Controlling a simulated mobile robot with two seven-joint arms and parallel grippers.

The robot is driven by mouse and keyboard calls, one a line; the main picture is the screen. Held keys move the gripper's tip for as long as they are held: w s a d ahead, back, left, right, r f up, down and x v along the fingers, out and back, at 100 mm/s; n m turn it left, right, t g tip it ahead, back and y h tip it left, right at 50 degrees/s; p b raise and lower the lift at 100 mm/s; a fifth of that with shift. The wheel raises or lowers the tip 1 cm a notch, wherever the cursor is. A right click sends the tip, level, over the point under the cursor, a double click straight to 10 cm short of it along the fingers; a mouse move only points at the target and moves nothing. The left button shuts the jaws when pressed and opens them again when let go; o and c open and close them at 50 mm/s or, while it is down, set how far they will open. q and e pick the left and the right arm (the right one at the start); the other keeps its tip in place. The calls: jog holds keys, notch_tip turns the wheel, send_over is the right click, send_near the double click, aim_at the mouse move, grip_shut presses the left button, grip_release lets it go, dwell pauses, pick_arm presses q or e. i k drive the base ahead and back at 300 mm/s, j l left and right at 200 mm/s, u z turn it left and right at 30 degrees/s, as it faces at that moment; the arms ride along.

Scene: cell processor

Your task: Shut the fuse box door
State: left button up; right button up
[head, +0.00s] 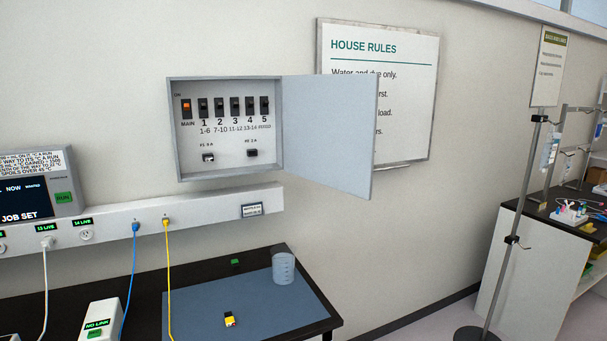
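The fuse box (225,179) is a grey box on the wall, left of the middle in the head view. Its front is open and shows a MAIN switch (186,108) with an orange part, a row of dark numbered switches (235,105) and two black fuses below. The fuse box door (328,130) is a flat grey panel hinged on the box's right edge. It stands wide open, swung out to the right, and covers part of the house rules board. Neither of my grippers shows in this view.
A white wall trunking (190,212) with plugged-in cables runs below the box. A dark bench (262,262) carries a blue mat (270,315), a clear beaker (284,268) and a small yellow-black item (230,319). A pole stand (511,240) stands at right. The floor between bench and stand looks clear.

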aim_at(329, 120)
jog(key=i+l+u, duration=0.1)
jog(key=u, duration=0.4)
jog(key=l+u, duration=0.2)
jog(key=u, duration=0.25)
jog(key=i+l+u, duration=0.15)
jog(key=l+u, duration=0.15)
jog(key=l, duration=0.2)
jog(key=l+u, duration=0.25)
jog(key=l, duration=0.25)
jog(key=l+u, duration=0.25)
jog(key=l, duration=2.3)
